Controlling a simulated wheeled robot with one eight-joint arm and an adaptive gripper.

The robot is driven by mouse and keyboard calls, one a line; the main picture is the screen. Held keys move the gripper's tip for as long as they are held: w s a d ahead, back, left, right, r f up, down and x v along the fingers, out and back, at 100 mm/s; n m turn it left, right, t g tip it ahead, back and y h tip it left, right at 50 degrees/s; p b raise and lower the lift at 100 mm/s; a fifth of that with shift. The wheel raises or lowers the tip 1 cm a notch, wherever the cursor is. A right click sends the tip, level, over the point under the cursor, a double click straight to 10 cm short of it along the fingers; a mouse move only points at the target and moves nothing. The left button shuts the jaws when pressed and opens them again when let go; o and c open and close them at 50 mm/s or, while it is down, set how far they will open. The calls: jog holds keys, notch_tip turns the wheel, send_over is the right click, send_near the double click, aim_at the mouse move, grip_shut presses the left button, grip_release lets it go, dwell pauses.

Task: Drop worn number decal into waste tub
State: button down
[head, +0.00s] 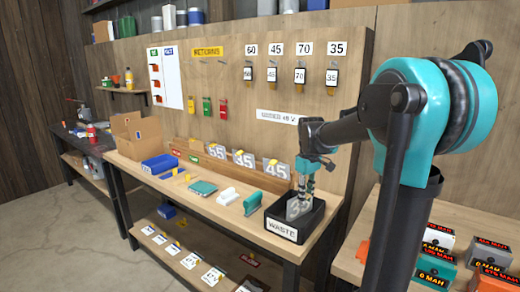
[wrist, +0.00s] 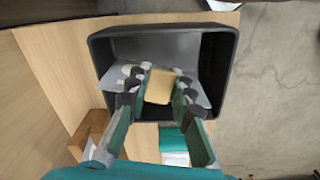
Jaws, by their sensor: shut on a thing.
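The worn number decal (head: 296,209) is a grey sheet with pale marks, hanging from my gripper (head: 309,176) at the waste tub's opening. The tub (head: 305,244) is black with a white WASTE label, at the bench's right front corner. In the wrist view, my gripper (wrist: 159,88) is shut on the decal's yellowish tab, and the grey decal sheet (wrist: 197,92) spreads to both sides behind the fingers. The tub's dark wall (wrist: 222,62) surrounds it in that view. The decal's lower edge is hidden by the tub's front wall in the head view.
Number cards (head: 277,169) with yellow tabs stand along the back of the bench.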

jog(key=c, duration=1.3)
grip_release()
jog(key=shift+o, duration=0.2)
notch_tip(320, 180, up, 12)
